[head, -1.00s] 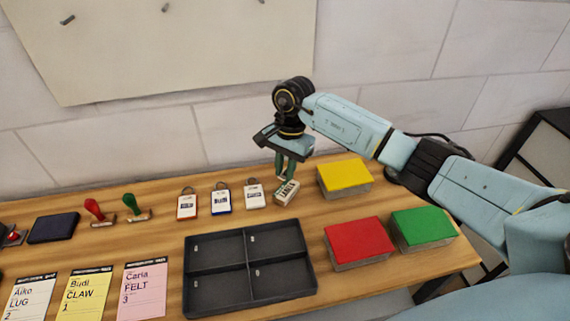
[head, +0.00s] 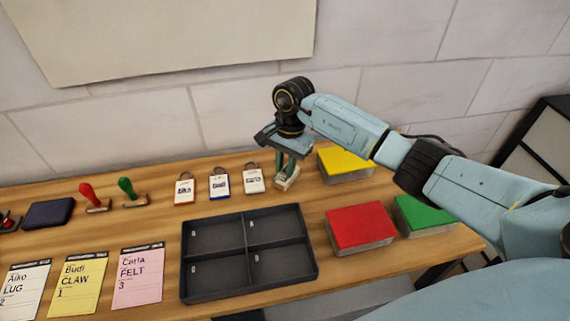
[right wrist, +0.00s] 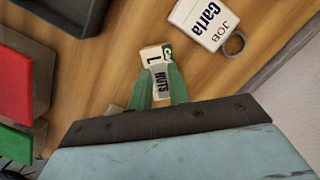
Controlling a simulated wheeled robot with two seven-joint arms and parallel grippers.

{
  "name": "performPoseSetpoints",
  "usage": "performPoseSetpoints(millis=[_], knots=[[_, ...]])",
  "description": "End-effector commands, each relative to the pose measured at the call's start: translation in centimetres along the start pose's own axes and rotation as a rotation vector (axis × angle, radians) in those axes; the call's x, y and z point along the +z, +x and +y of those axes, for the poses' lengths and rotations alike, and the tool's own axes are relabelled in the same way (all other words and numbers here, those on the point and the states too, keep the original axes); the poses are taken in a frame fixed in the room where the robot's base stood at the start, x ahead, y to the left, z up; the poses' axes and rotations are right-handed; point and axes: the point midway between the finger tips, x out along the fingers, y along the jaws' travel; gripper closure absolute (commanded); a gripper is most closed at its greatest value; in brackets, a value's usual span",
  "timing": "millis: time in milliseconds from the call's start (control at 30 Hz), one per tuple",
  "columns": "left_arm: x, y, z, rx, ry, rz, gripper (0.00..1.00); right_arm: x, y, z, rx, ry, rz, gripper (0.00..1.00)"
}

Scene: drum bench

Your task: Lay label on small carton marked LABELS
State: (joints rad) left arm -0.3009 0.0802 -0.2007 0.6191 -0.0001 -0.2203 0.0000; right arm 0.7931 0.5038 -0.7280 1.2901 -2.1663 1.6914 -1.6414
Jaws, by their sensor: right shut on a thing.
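The small carton (head: 286,183) stands on the bench directly under my right gripper (head: 291,160), left of the yellow-topped box. In the right wrist view a small white label reading NUTS (right wrist: 160,80) is between the green fingers of my right gripper (right wrist: 158,88), which are shut on it. A pale printed face with a large L (right wrist: 153,57) shows just past the label; it looks like the carton's top, and the rest of its marking is hidden. I cannot tell whether the label touches the carton. My left gripper is not in view.
Boxes topped yellow (head: 345,160), red (head: 360,226) and green (head: 424,215) stand to the right. Three name tags (head: 253,180) lie left of the carton. A dark four-compartment tray (head: 248,248) is in front. Stamps (head: 130,193) and job cards (head: 138,275) are farther left.

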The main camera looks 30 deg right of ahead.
Motion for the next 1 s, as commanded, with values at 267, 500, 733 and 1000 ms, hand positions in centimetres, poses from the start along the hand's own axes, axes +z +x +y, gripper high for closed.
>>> performPoseSetpoints(millis=[267,500,733,1000], knots=[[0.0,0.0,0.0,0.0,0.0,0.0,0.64,0.0,0.0,0.0,0.0,0.0,-0.001,0.89],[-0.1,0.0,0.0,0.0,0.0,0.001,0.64,0.0,0.0,0.0,0.0,0.0,-0.001,0.56],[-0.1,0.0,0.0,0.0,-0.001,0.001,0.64,0.0,-0.1,0.0,0.0,0.0,0.0,0.56],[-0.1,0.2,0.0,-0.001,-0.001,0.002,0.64,-0.1,-3.3,0.0,-0.002,-0.001,0.004,0.56]])
